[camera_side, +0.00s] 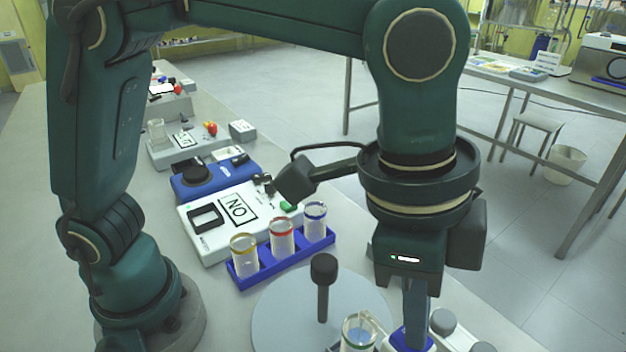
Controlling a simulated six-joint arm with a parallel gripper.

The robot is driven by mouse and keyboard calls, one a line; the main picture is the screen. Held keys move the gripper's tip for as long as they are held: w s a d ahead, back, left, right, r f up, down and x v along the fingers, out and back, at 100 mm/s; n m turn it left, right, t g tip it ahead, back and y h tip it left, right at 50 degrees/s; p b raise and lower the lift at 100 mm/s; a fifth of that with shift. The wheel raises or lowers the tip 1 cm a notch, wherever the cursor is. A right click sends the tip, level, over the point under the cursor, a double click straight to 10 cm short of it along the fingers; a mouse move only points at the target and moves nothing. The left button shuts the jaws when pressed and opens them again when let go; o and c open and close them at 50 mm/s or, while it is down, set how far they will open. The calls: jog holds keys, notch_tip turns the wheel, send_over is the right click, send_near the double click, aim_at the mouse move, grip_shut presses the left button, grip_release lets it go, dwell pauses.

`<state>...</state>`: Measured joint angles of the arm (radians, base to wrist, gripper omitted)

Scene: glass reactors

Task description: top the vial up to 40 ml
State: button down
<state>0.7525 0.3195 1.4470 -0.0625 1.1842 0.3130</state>
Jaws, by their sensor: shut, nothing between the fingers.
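A clear glass vial (358,335) with pale blue liquid stands at the bottom edge; its lower part is cut off. My gripper (416,322) points straight down just right of it, with its fingers together and nothing seen between them. The fingertips are over a white and blue device (398,341); I cannot tell whether they touch it. The liquid level in the vial is too small to read against any marks.
A blue rack (277,268) holds vials with yellow (243,241), red (281,223) and blue (315,209) bands. A black-topped post (323,270) stands on a grey disc (275,308). A white device marked "NO" (210,245) sits behind. Grey-capped items (443,321) stand right of my gripper.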

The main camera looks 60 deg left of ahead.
dwell(0.4)
jog(key=d+v, duration=0.1)
jog(key=v, duration=0.6)
jog(key=shift+w, duration=0.35)
jog(key=shift+d, duration=0.1)
dwell(0.4)
jog(key=a+r+n+t, duration=0.3)
jog(key=a+n, duration=0.3)
jog(key=a, duration=0.9)
jog(key=s+a+f+n+y, duration=0.1)
jog(key=s+a+f+n, duration=0.1)
jog(key=f, duration=0.3)
jog(key=s+a+f+n+t+y, duration=0.1)
jog(key=s+a+f+n, duration=0.1)
jog(key=a+f+n, duration=0.2)
jog(key=shift+s+a+f, duration=0.3)
jog(key=shift+a+f, duration=0.35)
